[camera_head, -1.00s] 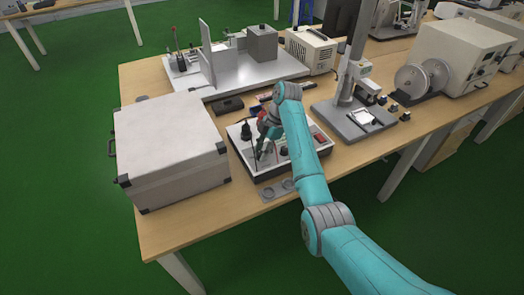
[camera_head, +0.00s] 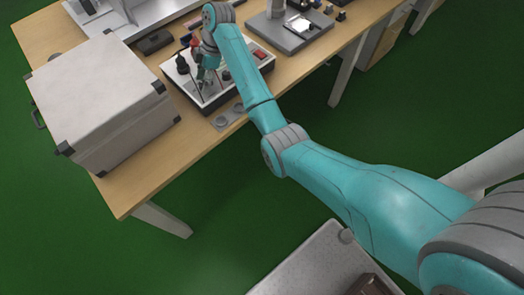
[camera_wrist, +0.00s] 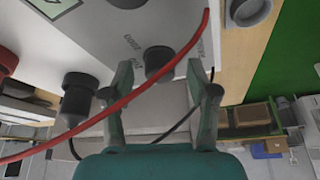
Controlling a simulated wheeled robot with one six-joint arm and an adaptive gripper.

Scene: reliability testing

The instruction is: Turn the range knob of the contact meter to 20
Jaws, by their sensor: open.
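The contact meter (camera_head: 213,93) is a low box with a white top panel and dark sides near the table's front edge, partly covered by my arm. In the wrist view its panel (camera_wrist: 95,45) carries upside-down printed numbers, 2000 and 200 among them. A dark round knob (camera_wrist: 158,60) beside these numbers lies between the fingertips of my gripper (camera_wrist: 160,80). The fingers are apart, one on each side of it; I cannot tell whether they touch it. The knob's pointer is not readable. In the head view my gripper (camera_head: 207,74) is small over the meter.
A red cable (camera_wrist: 110,108) crosses the wrist view in front of the left finger. A black terminal (camera_wrist: 78,95) stands left of the fingers. A large grey case (camera_head: 100,95) is left of the meter; a stand base (camera_head: 285,38) is right. Two grey discs lie in front.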

